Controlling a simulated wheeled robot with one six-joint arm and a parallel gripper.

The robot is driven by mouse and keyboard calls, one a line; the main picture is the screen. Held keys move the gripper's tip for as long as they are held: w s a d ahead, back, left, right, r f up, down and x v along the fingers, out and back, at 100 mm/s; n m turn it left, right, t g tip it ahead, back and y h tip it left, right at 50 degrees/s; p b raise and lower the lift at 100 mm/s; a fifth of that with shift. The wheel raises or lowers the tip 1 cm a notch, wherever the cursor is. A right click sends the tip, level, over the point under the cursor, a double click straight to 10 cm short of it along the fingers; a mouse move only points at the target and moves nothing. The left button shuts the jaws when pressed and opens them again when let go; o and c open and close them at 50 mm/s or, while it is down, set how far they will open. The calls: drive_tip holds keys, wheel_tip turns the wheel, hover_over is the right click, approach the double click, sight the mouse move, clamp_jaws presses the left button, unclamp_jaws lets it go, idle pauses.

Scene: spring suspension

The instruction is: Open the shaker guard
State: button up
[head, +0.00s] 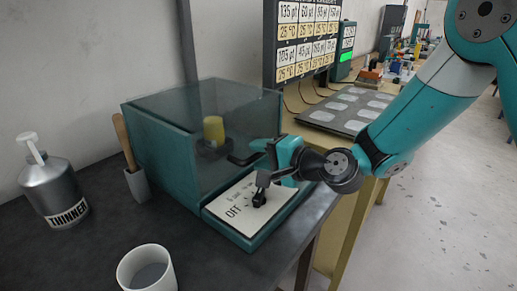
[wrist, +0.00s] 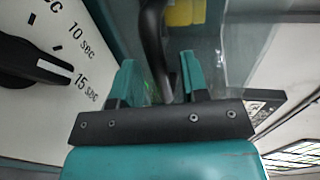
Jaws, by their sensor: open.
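The shaker guard (head: 180,165) is a smoky see-through box with teal edges on the dark bench, and it looks closed. A yellow container (head: 213,130) shows inside it, and a yellow patch (wrist: 185,12) shows at the top of the wrist view. A dark bar-like handle (wrist: 152,45) runs between the two teal fingers of my gripper (wrist: 158,78) in the wrist view. The fingers are apart, with gaps beside the bar. In the head view my gripper (head: 262,152) is at the guard's right front side, and it partly hides the handle there.
A white timer panel (head: 232,212) with a black knob (head: 259,200) sits just below my gripper. A thinner bottle (head: 52,185), a holder with a wooden stick (head: 137,184) and a white cup (head: 147,270) stand on the left. A dark tray (head: 345,112) lies behind.

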drive_tip(key=shift+w+a+f, duration=0.1)
drive_tip(key=shift+w+a, duration=0.2)
drive_tip(key=shift+a, duration=0.1)
clamp_jaws()
